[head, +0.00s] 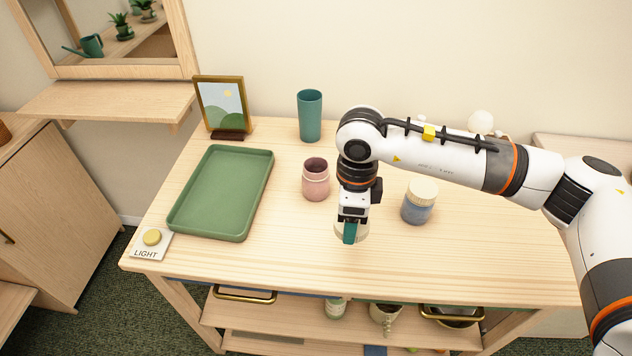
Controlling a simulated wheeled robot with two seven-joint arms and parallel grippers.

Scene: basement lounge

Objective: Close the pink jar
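The pink jar (316,186) stands upright on the wooden table, its mouth uncovered and dark inside. My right gripper (350,233) points down just to the right of and nearer than the jar. It is over a pale round lid (338,232), which is mostly hidden behind the gripper. I cannot tell whether the fingers touch the lid or how far apart they are. My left gripper is not in view.
A blue jar with a pale lid (418,205) stands right of my gripper. A teal cup (310,118) and a framed picture (222,106) stand at the back. A green tray (222,195) lies left, near a light switch (151,242). The front table strip is clear.

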